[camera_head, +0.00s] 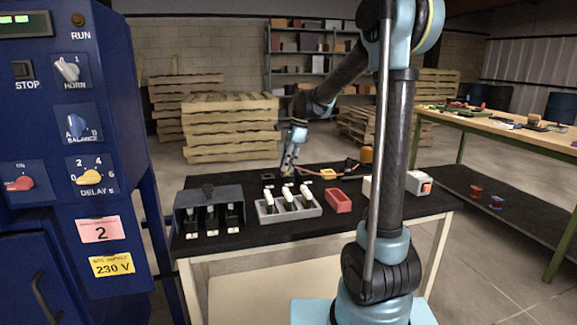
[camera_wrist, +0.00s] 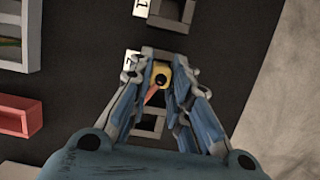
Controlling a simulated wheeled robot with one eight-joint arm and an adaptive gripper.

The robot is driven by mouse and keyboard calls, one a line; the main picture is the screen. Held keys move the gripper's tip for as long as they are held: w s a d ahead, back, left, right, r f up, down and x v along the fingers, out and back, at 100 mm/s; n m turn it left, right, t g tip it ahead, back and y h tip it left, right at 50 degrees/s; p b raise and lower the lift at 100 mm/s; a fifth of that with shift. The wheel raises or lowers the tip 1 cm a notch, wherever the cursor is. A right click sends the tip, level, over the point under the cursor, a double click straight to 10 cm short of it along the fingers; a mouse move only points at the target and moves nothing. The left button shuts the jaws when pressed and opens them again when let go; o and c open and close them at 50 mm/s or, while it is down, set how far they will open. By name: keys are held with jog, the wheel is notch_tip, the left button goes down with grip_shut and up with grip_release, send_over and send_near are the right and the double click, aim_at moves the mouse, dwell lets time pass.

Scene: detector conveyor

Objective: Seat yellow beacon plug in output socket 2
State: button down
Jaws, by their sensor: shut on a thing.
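My gripper (camera_wrist: 160,82) is shut on the yellow plug (camera_wrist: 161,72), which has a dark round centre and an orange-red cable or tip. The plug is over or in the grey socket (camera_wrist: 165,53) beside the label "2" (camera_wrist: 130,62). The fingers hide much of that socket, so I cannot tell how deep the plug sits. In the head view my gripper (camera_head: 288,168) points down at the back of the black table; the plug is too small to make out there.
Socket 1 (camera_wrist: 172,12) is empty beyond; another grey socket (camera_wrist: 148,123) lies nearer. A red bin (camera_head: 338,201), a grey tray with white-topped items (camera_head: 289,216) and a dark rack (camera_head: 208,193) stand in front. A yellow block (camera_head: 328,175) with a red cable lies to the right.

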jog(key=c, duration=1.5)
grip_release()
jog(key=v, duration=1.2)
